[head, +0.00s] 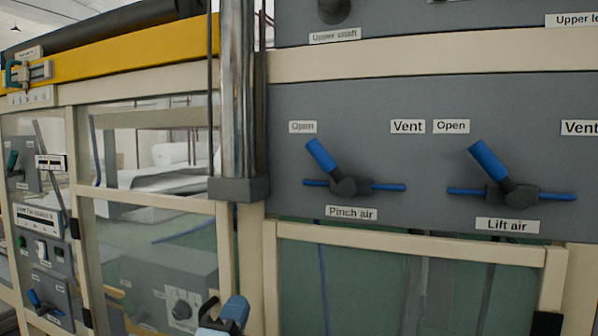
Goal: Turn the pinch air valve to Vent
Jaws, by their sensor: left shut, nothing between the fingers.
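The pinch air valve (350,187) is on the grey panel, above its "Pinch air" label (351,213). Its blue lever (320,155) tilts up and left, towards the "Open" label (302,127). The "Vent" label (407,126) is up and right of the valve. A thin blue line runs out of both sides of the valve body. My left gripper (225,314) shows at the bottom edge, below and left of the valve and apart from it. It is shut and empty, and partly cut off by the picture edge. My right gripper is not in view.
The lift air valve (503,194), with a similar blue lever, sits to the right on the same panel. A vertical metal cylinder (238,100) stands left of the panel. A cream frame rail (410,243) runs below it. The space before the pinch air valve looks clear.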

